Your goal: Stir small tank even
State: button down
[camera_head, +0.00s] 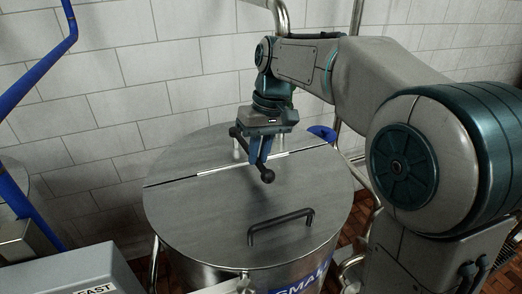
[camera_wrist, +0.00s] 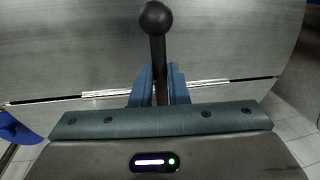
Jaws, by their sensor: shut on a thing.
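The small tank (camera_head: 185,215) is a round steel vessel with a flat two-part lid, and a blue label reading "SMAL" shows at its front. A dark crank bar with ball ends (camera_head: 267,177) lies above the lid near the seam. My gripper (camera_head: 259,155) is over the lid, its two blue fingers shut on the bar. In the wrist view, the bar (camera_wrist: 158,55) runs up between the fingers (camera_wrist: 157,88) to a black ball. The bar's other end and its shaft are mostly hidden there. The tank's contents are hidden under the lid.
A black lid handle (camera_head: 281,226) stands on the front lid half. A blue part (camera_head: 322,133) sits at the lid's right edge. A blue pipe (camera_head: 40,65) and tiled wall are behind.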

jog(key=c, duration=1.4)
grip_release()
jog(key=shift+w+d, duration=0.1)
jog(key=shift+d, duration=0.05)
notch_tip(320, 180, up, 14)
jog(key=w+d, duration=0.1)
jog(key=d, duration=0.1)
jog(key=shift+d+f, duration=0.2)
